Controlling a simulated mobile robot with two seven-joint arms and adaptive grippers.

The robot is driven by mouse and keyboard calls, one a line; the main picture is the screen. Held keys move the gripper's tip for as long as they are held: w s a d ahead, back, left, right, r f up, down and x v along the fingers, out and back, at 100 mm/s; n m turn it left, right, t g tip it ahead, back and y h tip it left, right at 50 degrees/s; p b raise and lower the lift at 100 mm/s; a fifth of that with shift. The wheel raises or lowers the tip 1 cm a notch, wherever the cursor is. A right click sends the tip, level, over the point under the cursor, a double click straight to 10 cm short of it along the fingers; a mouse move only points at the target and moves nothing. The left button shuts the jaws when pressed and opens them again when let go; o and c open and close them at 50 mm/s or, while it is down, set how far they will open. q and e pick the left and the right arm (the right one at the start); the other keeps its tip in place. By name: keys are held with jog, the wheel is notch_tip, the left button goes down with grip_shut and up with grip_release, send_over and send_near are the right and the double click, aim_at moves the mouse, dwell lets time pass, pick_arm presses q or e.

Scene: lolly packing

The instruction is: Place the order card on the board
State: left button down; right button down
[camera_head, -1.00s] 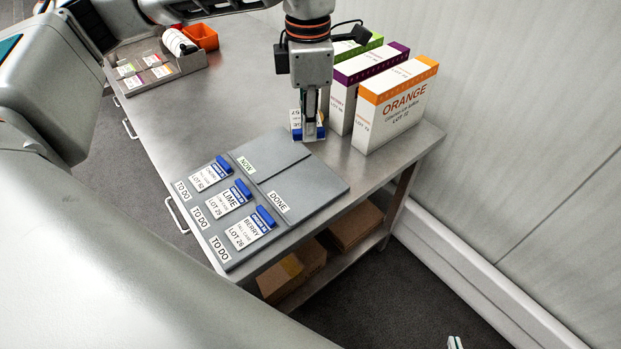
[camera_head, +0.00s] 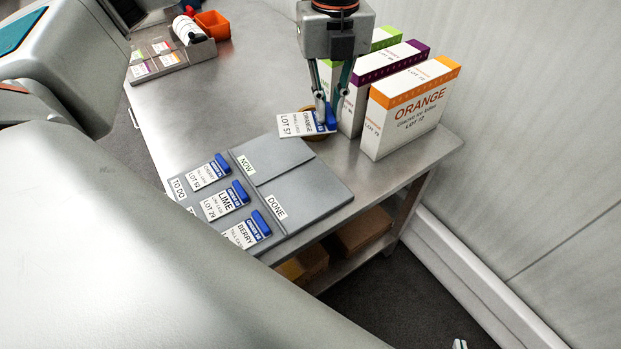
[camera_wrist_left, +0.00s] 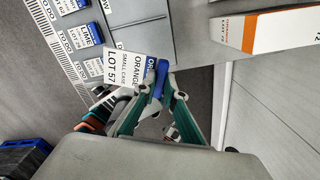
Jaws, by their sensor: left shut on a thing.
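My left gripper (camera_head: 327,112) is shut on the blue clip end of the orange order card (camera_head: 294,124), which reads ORANGE, SMALL CASE, LOT 57. The card is held beyond the far edge of the grey board (camera_head: 312,188). In the left wrist view the card (camera_wrist_left: 122,68) shows its printed face, and the fingers (camera_wrist_left: 160,84) pinch its blue end. The board has a NOW area, a DONE area and a TO DO column. The NOW and DONE areas are bare. At the bottom edge, only the tips of my right gripper (camera_head: 460,344) show.
Three blue-clipped cards, including the lime card (camera_head: 224,202), lie in the TO DO column. Boxes, the nearest being the orange box (camera_head: 410,110), stand right of my left gripper. A brown round object (camera_head: 314,136) is partly hidden behind the card. A card rack (camera_head: 172,62) stands far left.

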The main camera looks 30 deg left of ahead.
aim_at(324, 188)
pick_arm(q)
notch_tip(324, 188, down, 20)
dwell(0.6)
jog(key=shift+b, duration=0.3)
jog(key=shift+f, duration=0.15)
jog(key=c, duration=2.1)
grip_release()
